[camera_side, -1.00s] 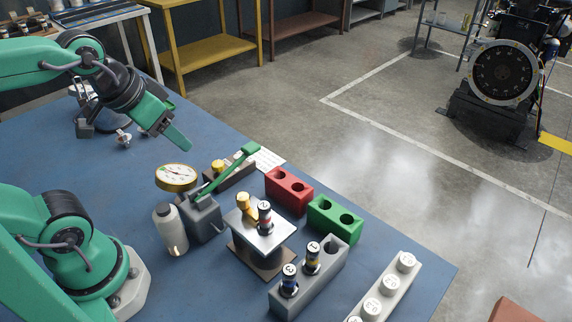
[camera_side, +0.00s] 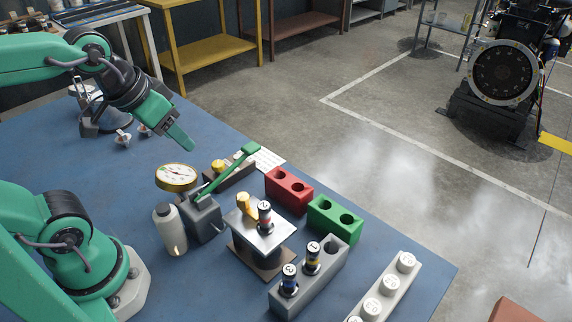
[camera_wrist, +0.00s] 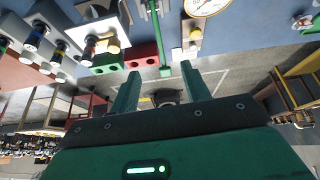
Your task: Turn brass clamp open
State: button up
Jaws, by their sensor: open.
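A yellow brass clamp (camera_side: 244,204) stands on the metal plate of a small stand, beside an injector with a red band (camera_side: 265,216). In the wrist view the clamp (camera_wrist: 112,45) is at upper left, next to that injector (camera_wrist: 90,46). A second brass-coloured piece (camera_side: 218,166) sits on a block behind the green lever; it also shows in the wrist view (camera_wrist: 195,34). My gripper (camera_side: 184,141) is in the air up and to the left of the stand, clear of both brass pieces. In the wrist view its two green fingers (camera_wrist: 160,72) are apart with nothing between them.
A pump with a green lever (camera_side: 226,175), a round gauge (camera_side: 176,177) and a bottle (camera_side: 169,229) stand left of the stand. Red (camera_side: 289,190), green (camera_side: 334,218) and grey (camera_side: 325,268) holed blocks lie to its right.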

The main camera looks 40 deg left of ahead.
jog(key=n+g, duration=0.5)
jog(key=n, duration=0.1)
send_near(243, 196)
jog(key=shift+a+f, duration=0.4)
jog(key=shift+w+d+f, duration=0.1)
jog(key=shift+d+f, duration=0.1)
jog(key=shift+d, duration=0.15)
jog(key=shift+f, duration=0.1)
jog(key=shift+f, duration=3.85)
jog(key=c, duration=1)
